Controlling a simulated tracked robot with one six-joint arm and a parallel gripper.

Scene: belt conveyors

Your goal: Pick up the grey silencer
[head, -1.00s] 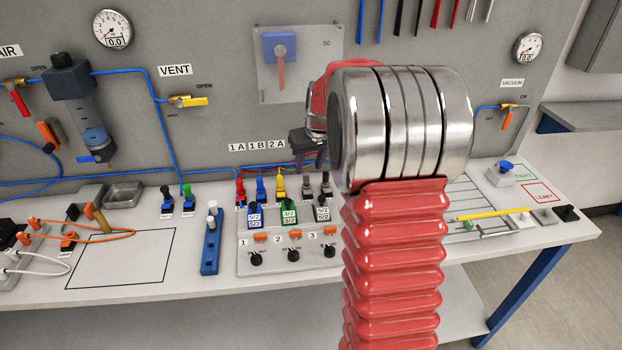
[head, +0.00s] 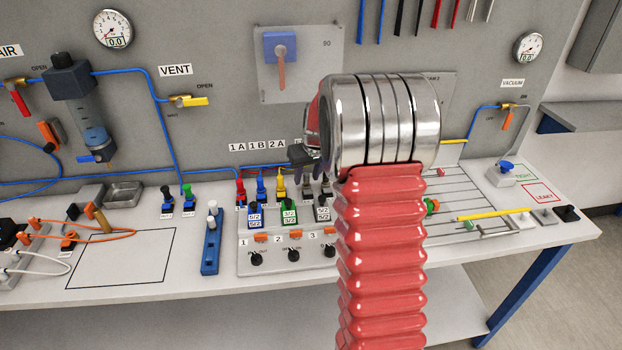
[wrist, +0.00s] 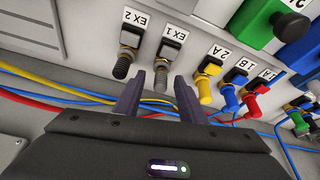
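Two grey silencers sit in black fittings in the wrist view: one at the EX 1 label (wrist: 161,80) and one, darker, at EX 2 (wrist: 122,66). My gripper (wrist: 159,76) is open, and its two purple-grey fingers point toward the EX 1 silencer, whose end shows between the tips. I cannot tell whether the fingers touch it. In the head view my gripper (head: 314,168) is partly hidden by my arm and lies just above the grey silencers (head: 326,187).
Yellow 2A (wrist: 206,88), blue 1B (wrist: 229,98) and red 1A (wrist: 249,107) fittings stand in a row beside the silencers. Blue, red and yellow tubes (wrist: 60,97) run close by. Valve blocks (head: 289,215) and knobs lie in front on the bench.

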